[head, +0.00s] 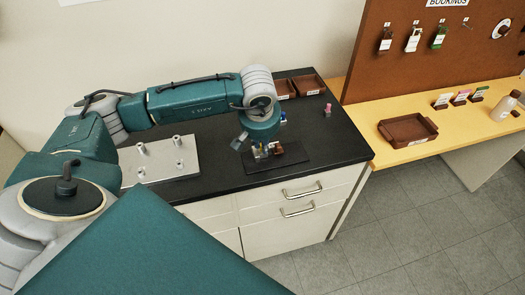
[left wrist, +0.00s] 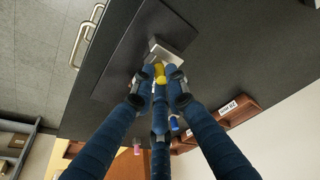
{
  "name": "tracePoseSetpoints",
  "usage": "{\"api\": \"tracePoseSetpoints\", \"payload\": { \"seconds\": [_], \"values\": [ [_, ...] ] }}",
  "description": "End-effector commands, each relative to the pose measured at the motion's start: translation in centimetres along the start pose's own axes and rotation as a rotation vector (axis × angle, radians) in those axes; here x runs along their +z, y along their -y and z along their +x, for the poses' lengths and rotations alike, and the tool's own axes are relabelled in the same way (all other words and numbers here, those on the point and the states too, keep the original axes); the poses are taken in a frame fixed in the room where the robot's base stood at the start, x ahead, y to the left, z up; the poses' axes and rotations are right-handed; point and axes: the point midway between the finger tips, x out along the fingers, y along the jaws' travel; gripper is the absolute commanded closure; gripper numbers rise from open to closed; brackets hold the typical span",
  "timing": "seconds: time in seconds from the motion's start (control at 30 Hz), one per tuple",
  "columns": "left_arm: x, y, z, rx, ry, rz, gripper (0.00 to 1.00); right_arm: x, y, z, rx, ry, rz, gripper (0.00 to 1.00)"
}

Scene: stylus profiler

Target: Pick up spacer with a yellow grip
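The spacer is a pale grey block (left wrist: 170,53) with a yellow grip (left wrist: 160,70), over the dark mat in the left wrist view. My left gripper (left wrist: 159,80) has its fingertips drawn in close around the yellow grip and looks shut on it. In the head view my left gripper (head: 261,152) reaches down to the mat, and its fingers mostly hide the spacer. I cannot tell whether the block touches the mat. My right gripper is not in view.
A grey plate with posts (head: 150,172) lies to the left. Brown trays (head: 307,86) and a pink-topped piece (head: 328,109) stand behind.

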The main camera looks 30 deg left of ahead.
Motion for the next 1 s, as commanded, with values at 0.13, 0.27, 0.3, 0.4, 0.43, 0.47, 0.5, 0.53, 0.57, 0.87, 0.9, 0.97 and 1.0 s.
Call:
{"api": "tracePoseSetpoints", "payload": {
  "seconds": [0.13,0.27,0.3,0.4,0.43,0.47,0.5,0.53,0.57,0.87,0.9,0.97,1.0],
  "values": [
    [-0.1,0.0,-0.1,0.0,-0.002,-0.001,1.0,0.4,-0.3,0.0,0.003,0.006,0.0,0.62],
    [-0.1,0.0,-0.1,0.0,-0.002,-0.001,1.0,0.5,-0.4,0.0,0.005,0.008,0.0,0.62],
    [-0.1,0.0,-0.1,0.0,-0.002,-0.001,1.0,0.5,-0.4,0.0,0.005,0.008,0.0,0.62],
    [-0.2,0.0,-0.2,0.0,-0.002,-0.001,1.0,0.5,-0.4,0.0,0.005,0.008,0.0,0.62],
    [-0.2,0.0,-0.3,0.0,-0.003,-0.002,1.0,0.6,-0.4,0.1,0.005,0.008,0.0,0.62],
    [-0.3,0.0,-0.5,0.0,-0.003,-0.002,1.0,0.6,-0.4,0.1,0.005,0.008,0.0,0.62],
    [-0.4,0.0,-0.7,0.001,-0.004,-0.002,1.0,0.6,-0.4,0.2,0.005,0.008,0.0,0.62],
    [-0.5,0.0,-0.9,0.001,-0.005,-0.002,1.0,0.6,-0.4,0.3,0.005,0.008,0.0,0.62],
    [-0.6,0.0,-1.2,0.002,-0.005,-0.003,1.0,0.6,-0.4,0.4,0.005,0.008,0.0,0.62],
    [-2.6,-0.1,-7.3,0.005,-0.011,-0.004,1.0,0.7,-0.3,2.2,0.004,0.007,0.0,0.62],
    [-2.9,-0.1,-8.5,0.005,-0.012,-0.003,1.0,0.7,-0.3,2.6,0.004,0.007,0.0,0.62],
    [-3.5,-0.1,-10.3,0.005,-0.011,-0.003,1.0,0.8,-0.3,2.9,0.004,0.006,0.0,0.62],
    [-3.7,-0.1,-11.4,0.005,-0.01,-0.002,1.0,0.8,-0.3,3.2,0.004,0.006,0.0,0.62]
  ]
}}
